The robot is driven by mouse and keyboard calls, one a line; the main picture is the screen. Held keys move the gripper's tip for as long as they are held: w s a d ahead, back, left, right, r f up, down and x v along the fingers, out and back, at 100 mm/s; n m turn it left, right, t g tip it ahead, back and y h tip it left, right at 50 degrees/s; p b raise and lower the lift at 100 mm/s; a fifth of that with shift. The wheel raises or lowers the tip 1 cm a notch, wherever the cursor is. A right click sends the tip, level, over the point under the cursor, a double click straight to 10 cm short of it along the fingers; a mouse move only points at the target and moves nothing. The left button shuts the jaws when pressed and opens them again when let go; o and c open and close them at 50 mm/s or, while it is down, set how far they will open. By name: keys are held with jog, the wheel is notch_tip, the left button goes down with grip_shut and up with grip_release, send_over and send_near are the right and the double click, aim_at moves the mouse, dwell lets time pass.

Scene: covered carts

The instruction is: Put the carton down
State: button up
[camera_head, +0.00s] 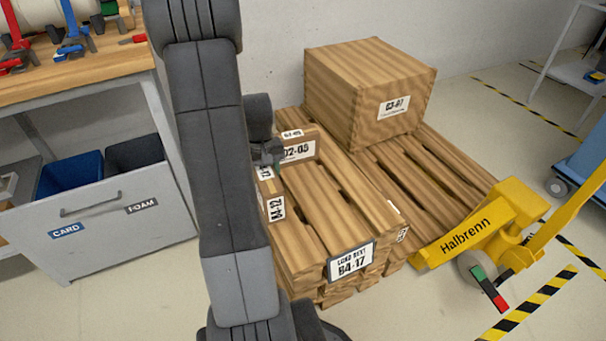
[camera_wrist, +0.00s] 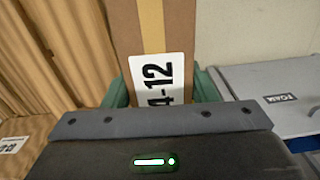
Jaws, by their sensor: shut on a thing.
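The carton (camera_head: 264,187) is small and brown, with a white label ending in "4-12". In the wrist view the carton (camera_wrist: 123,35) has a tan tape strip and stands between my green fingers. My gripper (camera_wrist: 160,92) is shut on it. In the head view my gripper (camera_head: 271,153) is at the left edge of the pallet stack (camera_head: 315,220), whose front sign reads "LOAD NEXT B4-17". My arm hides the carton's left part. I cannot tell whether its underside touches the boards. A carton labelled 02-09 (camera_head: 313,146) stands just behind it on the stack.
Bare boards lie right of the held carton. A large box labelled 03-07 (camera_head: 340,95) stands on another pallet (camera_head: 440,165) behind. A yellow pallet jack (camera_head: 465,235) is at the right. A workbench (camera_head: 90,75) with card and foam bins is at the left.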

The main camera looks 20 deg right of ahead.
jog(key=s+d+r+p, duration=0.3)
jog(key=s+d, duration=0.4)
jog(key=d, duration=0.1)
notch_tip(320, 180, down, 10)
jog(key=b, duration=0.2)
jog(key=shift+s+d+n+b, duration=0.25)
jog(key=shift+n+b, duration=0.1)
jog(key=shift+n, duration=0.05)
jog(key=shift+f, duration=0.15)
jog(key=shift+f, duration=0.1)
jog(key=o, duration=1.5)
notch_tip(320, 180, up, 12)
jog(key=p, duration=0.3)
